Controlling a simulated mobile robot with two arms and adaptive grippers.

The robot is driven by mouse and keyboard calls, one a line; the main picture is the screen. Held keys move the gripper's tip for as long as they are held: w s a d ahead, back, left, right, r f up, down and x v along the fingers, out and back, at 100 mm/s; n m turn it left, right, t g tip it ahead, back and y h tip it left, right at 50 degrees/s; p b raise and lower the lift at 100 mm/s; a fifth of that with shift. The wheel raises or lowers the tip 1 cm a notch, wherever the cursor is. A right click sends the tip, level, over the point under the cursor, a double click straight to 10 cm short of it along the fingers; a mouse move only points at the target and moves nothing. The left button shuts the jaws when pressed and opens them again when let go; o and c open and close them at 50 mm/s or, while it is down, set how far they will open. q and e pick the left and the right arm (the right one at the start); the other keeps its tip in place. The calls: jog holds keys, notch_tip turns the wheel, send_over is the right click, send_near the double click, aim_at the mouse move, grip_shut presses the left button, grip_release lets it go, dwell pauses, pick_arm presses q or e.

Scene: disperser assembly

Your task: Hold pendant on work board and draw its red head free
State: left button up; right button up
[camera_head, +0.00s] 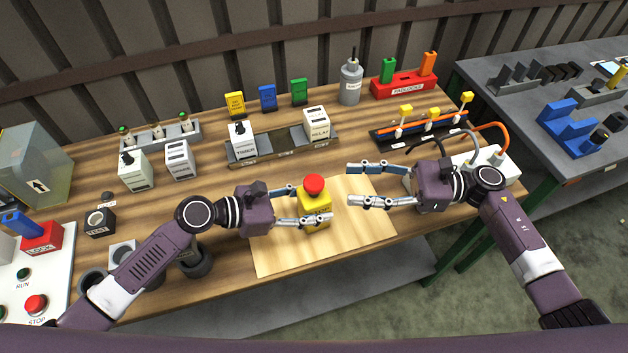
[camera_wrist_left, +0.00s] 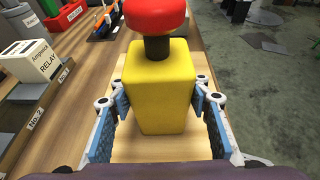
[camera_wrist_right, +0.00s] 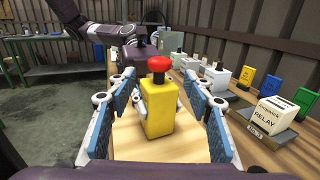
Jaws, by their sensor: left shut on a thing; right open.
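The pendant is a yellow box (camera_head: 316,215) with a red mushroom head (camera_head: 314,184) on a short dark stem. It stands upright on the pale work board (camera_head: 270,255). My left gripper (camera_head: 303,206) is shut on the sides of the yellow box; the left wrist view shows its pads against the box (camera_wrist_left: 158,95). The red head (camera_wrist_left: 155,14) sits above the box on its stem. My right gripper (camera_head: 352,183) is open and empty, to the right of the pendant and apart from it. In the right wrist view the pendant (camera_wrist_right: 160,108) stands between and beyond the open fingers.
Behind the board is a rail with a white relay (camera_head: 316,122) and a timer block (camera_head: 241,138). A cable rack (camera_head: 425,128) and a white block with cables (camera_head: 490,165) stand near my right arm. The board's front part is clear.

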aim_at(314, 181)
jog(key=a, duration=0.9)
jog(key=shift+w+a, duration=0.1)
jog(key=shift+a, duration=0.15)
jog(key=shift+c, duration=0.4)
grip_shut()
